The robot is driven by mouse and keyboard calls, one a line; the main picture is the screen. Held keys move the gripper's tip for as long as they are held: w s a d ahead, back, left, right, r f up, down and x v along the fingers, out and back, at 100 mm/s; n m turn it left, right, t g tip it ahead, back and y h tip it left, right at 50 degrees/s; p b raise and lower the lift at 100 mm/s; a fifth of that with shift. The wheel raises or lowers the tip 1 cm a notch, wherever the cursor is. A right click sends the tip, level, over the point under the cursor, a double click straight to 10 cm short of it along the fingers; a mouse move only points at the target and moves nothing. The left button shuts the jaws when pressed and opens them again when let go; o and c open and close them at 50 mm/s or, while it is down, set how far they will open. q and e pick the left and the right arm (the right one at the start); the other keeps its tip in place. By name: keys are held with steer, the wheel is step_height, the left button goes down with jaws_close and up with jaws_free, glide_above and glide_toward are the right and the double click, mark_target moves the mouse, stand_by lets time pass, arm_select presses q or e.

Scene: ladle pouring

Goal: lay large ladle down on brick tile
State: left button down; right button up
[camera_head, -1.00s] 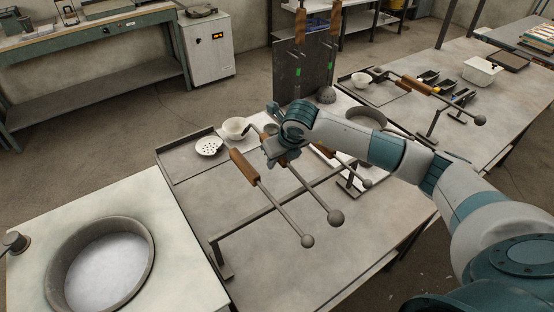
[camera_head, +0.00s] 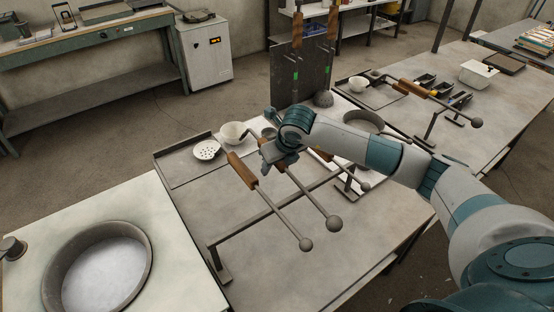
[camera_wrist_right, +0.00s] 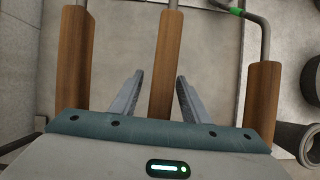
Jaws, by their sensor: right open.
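My right gripper (camera_head: 280,157) is over the rack on the middle table. In the right wrist view its open fingers (camera_wrist_right: 158,97) stand either side of a middle wooden handle (camera_wrist_right: 165,65), apart from it. A left handle (camera_wrist_right: 75,60) and a right handle (camera_wrist_right: 262,95) flank it; the right one's rod is bent and has a green mark. In the head view the rods end in balls (camera_head: 333,222). I cannot tell which tool is the large ladle. No brick tile can be made out with certainty. My left gripper is not in view.
A large round pan (camera_head: 98,268) stands on the left table. A white bowl (camera_head: 234,133) and a perforated white dish (camera_head: 207,150) sit at the middle table's back left. An upright dark panel (camera_head: 303,75) stands behind my gripper.

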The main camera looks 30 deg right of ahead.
steer(key=b+v, duration=0.2)
steer(key=v, duration=0.6)
steer(key=shift+r+b, duration=0.3)
steer(key=shift+r, duration=0.05)
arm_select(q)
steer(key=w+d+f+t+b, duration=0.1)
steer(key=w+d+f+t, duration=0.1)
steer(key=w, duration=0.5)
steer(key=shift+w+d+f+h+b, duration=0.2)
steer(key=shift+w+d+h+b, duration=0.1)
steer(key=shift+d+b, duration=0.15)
arm_select(e)
steer(key=v, duration=0.9)
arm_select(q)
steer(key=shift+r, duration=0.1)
arm_select(e)
steer(key=shift+r, duration=0.1)
arm_select(q)
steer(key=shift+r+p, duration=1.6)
steer(key=shift+p, duration=0.15)
arm_select(e)
step_height(320, 180, up, 7)
